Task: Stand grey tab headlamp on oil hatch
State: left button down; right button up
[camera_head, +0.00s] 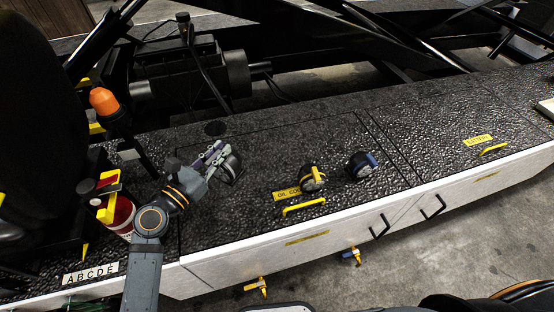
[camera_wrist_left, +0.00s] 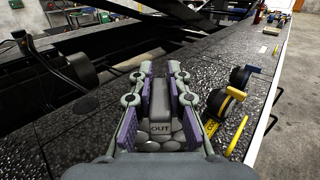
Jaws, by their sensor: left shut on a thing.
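My left gripper (camera_head: 213,158) is shut on the grey tab headlamp (camera_head: 231,170), a dark round lamp with a pale rim. In the left wrist view the grey tab (camera_wrist_left: 160,124), marked OUT, sits between the purple finger pads of my left gripper (camera_wrist_left: 160,95); most of the lamp is hidden. The hatch has a yellow label (camera_head: 287,194) and a yellow handle (camera_head: 304,206) along its front edge. My right gripper is not in view.
A yellow tab headlamp (camera_head: 312,178) and a blue tab headlamp (camera_head: 360,165) stand on the hatch's right part. The battery hatch (camera_head: 450,120) lies further right. An orange beacon (camera_head: 104,101) and a red extinguisher (camera_head: 121,217) are at the left.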

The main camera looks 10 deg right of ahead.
pick_arm(q)
jog(key=w+a+f+n+t+y+b, duration=0.1)
jog(key=w+f+n+t+y+b, duration=0.1)
jog(key=w+f+n+y, duration=0.3)
jog(key=w+a+t+y+b, duration=0.1)
jog(key=w+a+y+b, duration=0.1)
jog(key=w, duration=0.5)
notch_tip(320, 180, down, 10)
jog(key=b, duration=0.6)
jog(key=shift+d+f, duration=0.2)
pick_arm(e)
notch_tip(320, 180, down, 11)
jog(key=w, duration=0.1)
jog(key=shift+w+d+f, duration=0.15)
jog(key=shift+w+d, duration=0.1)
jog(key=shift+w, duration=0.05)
